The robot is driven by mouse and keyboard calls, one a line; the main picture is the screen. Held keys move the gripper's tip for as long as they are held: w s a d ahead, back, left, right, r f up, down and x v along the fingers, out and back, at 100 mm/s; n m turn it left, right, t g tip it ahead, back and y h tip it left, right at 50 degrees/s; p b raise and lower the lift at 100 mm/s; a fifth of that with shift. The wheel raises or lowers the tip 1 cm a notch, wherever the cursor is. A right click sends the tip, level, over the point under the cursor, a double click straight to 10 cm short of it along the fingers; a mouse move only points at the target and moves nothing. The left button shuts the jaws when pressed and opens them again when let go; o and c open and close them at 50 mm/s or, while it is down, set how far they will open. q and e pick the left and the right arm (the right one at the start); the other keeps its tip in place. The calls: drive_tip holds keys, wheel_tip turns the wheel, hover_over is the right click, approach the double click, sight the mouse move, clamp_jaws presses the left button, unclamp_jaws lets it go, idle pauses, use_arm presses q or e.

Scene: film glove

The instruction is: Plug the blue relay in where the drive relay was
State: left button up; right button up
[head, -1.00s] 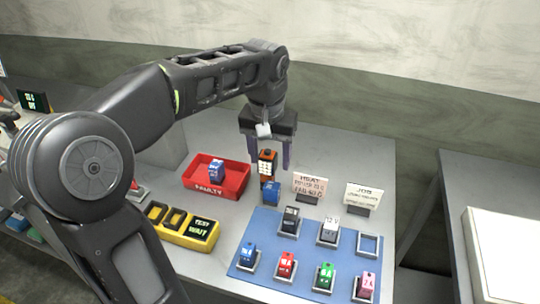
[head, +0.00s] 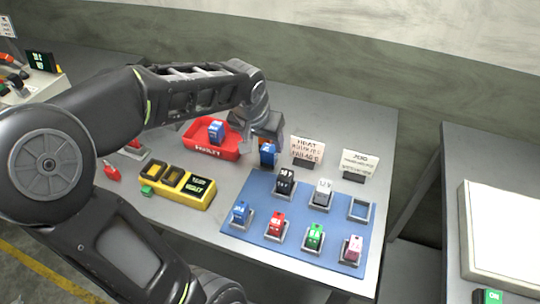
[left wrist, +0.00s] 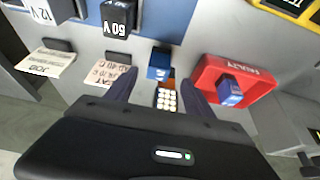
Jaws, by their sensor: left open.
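My left gripper (head: 268,138) is open above the back of the table. In the left wrist view its fingers (left wrist: 160,88) stand either side of an orange block with white squares (left wrist: 167,98). A blue relay (head: 267,154) stands just in front of that block, off the mat; the wrist view shows it too (left wrist: 159,64). I cannot tell whether a finger touches either. The blue mat (head: 262,190) carries an empty socket (head: 360,209) at back right, and sockets with black (head: 285,180), white (head: 322,192), blue (head: 240,212), red, green and pink relays. My right gripper is not in view.
A red FAULTY tray (head: 196,143) holds another blue relay (head: 216,131), left of the gripper. A yellow tester (head: 178,186) stands front left. Two sign cards (head: 307,149) (head: 359,164) stand behind the mat. A second table with a white panel (head: 505,235) is at right.

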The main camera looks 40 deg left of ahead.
sight(268, 149)
use_arm(q)
drive_tip(key=shift+x, duration=1.2)
drive_tip(key=shift+p+x, duration=0.7)
drive_tip(key=shift+x, duration=1.85)
drive_tip(key=shift+d, duration=0.1)
clamp_jaws()
